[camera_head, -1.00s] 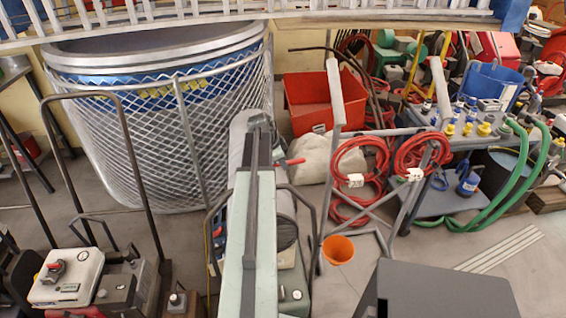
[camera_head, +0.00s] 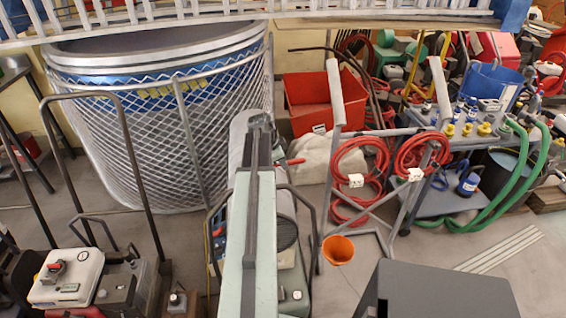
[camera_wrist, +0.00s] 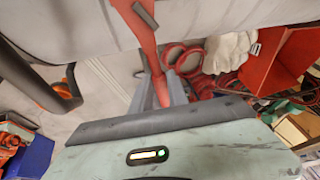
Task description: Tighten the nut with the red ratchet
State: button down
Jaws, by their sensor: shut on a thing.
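The red ratchet (camera_wrist: 148,45) runs down from the top of the wrist view, and its lower end lies between the two grey fingers of my gripper (camera_wrist: 163,92). My gripper is shut on it. A small dark piece (camera_wrist: 145,14) shows against the ratchet near the top edge. A short red end, probably of the ratchet (camera_head: 296,161), sticks out to the right of my arm in the head view. My arm hides most of the gripper there. I cannot make out the nut in either view.
A pale grey rounded body (camera_wrist: 70,25) crosses the top of the wrist view, close to the ratchet. A mesh-sided tank (camera_head: 165,140) stands left of my arm. A cart with red hoses (camera_head: 360,165) and an orange bucket (camera_head: 338,250) stand to the right.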

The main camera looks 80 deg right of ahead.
jog(key=a+m, duration=0.1)
jog(key=m, duration=0.1)
jog(key=s+a+m+g+y, duration=0.1)
jog(key=a+m, duration=0.1)
jog(key=shift+s+a, duration=0.1)
jog(key=shift+a, duration=0.15)
dwell(1.2)
jog(key=shift+d, duration=0.15)
